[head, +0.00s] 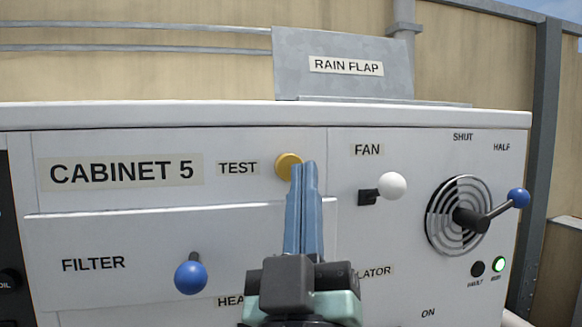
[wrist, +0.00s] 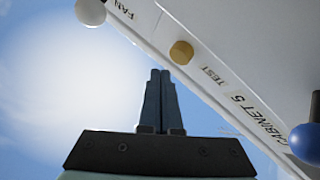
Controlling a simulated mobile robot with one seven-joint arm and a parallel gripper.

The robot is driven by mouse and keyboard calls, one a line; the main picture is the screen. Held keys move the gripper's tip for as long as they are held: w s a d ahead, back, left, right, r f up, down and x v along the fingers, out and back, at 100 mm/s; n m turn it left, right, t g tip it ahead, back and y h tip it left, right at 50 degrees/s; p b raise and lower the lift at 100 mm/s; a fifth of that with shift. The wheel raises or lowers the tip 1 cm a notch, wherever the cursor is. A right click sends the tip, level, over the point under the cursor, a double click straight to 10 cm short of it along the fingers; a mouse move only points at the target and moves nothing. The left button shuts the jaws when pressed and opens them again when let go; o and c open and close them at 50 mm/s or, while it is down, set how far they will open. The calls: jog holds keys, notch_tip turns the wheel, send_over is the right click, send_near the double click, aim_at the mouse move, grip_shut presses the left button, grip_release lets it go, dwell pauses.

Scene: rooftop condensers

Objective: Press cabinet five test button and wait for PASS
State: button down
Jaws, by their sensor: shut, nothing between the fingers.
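Cabinet five (head: 300,115) is a white panel labelled CABINET 5 that fills the head view. Its yellow round test button (head: 288,165) sits right of the TEST label, and the button also shows in the wrist view (wrist: 181,53). My gripper (head: 304,166) is shut and empty, its two blue fingers together. In the head view the fingertips overlap the button's lower right edge. In the wrist view (wrist: 160,73) the tips are apart from the button, with a gap between. The green lamp (head: 499,264) at the right is lit, and the FAULT lamp (head: 477,269) is dark. No PASS sign is visible.
A white fan knob (head: 391,186) sticks out right of the button. A blue filter knob (head: 191,276) is at lower left. A blue-tipped lever (head: 517,198) crosses the round vent at right. The grey rain flap (head: 345,66) stands above the panel's top edge.

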jog(key=shift+w+a, duration=0.2)
jog(key=shift+w, duration=0.3)
jog(key=shift+w, duration=0.15)
dwell(1.7)
jog(key=shift+w+a, duration=0.15)
jog(key=shift+w, duration=0.1)
jog(key=shift+w+a+b, duration=0.2)
jog(key=shift+w+b, duration=0.15)
jog(key=shift+w, duration=0.25)
dwell(1.0)
jog(key=shift+s, duration=0.15)
jog(key=shift+s+d, duration=0.35)
jog(key=shift+s, duration=0.5)
jog(key=s, duration=0.1)
jog(key=s+d, duration=0.1)
jog(key=s, duration=0.2)
jog(key=shift+s+d, duration=0.25)
jog(key=shift+s, duration=0.1)
